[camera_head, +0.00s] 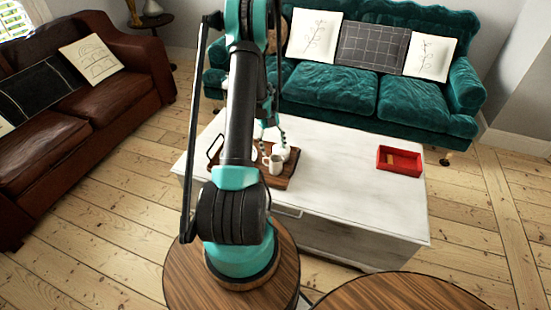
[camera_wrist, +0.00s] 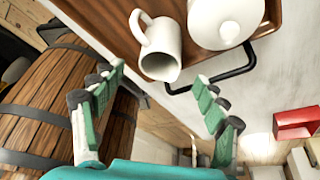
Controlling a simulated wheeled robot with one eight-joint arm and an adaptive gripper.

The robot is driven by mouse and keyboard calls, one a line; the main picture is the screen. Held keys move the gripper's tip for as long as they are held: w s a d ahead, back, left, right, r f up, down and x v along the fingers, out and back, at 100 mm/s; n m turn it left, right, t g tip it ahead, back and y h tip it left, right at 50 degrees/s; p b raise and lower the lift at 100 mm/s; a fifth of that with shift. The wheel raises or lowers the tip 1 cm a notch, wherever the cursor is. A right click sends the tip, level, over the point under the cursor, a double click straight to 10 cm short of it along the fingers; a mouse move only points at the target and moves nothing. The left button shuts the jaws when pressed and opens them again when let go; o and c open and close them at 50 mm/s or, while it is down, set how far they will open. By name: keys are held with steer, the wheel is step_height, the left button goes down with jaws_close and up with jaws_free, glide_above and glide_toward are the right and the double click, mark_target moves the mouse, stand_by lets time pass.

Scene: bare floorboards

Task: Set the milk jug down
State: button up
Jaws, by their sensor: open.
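The milk jug (camera_head: 275,164) is small and white with a side handle. It stands on the brown wooden tray (camera_head: 281,183) on the white coffee table. In the wrist view the jug (camera_wrist: 160,48) shows its open mouth towards me, near the tray's edge (camera_wrist: 186,45). My gripper (camera_head: 273,144) is at the jug in the head view. In the wrist view my gripper (camera_wrist: 160,92) has its two green fingers spread wide, with nothing between the tips. The jug lies just beyond the fingertips, apart from both as far as I can see.
A white lidded pot (camera_wrist: 228,20) stands right beside the jug. The tray has a black handle (camera_wrist: 228,80). A red box (camera_head: 398,160) lies on the right of the white table (camera_head: 345,185); the tabletop between is clear. A teal sofa (camera_head: 350,95) stands behind.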

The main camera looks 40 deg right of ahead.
steer(key=shift+v, duration=1.35)
steer(key=w+a+r+n+t+h, duration=0.1)
steer(key=w+a+r+n+t, duration=0.1)
steer(key=a+r+n, duration=0.65)
steer(key=w+a+r+n+t+h, duration=0.1)
steer(key=w+a+r+n, duration=0.2)
steer(key=a+r+n, duration=0.55)
steer(key=s+a+n+t, duration=0.2)
steer(key=s+a+n, duration=0.4)
steer(key=a+n, duration=0.5)
steer(key=s+a+n+t, duration=0.3)
steer(key=s+a+n, duration=0.3)
steer(key=a+n, duration=0.5)
steer(key=a, duration=0.3)
steer(key=shift+a+r+n+t+y, duration=0.3)
steer(key=shift+a+r, duration=0.05)
steer(key=shift+a, duration=0.05)
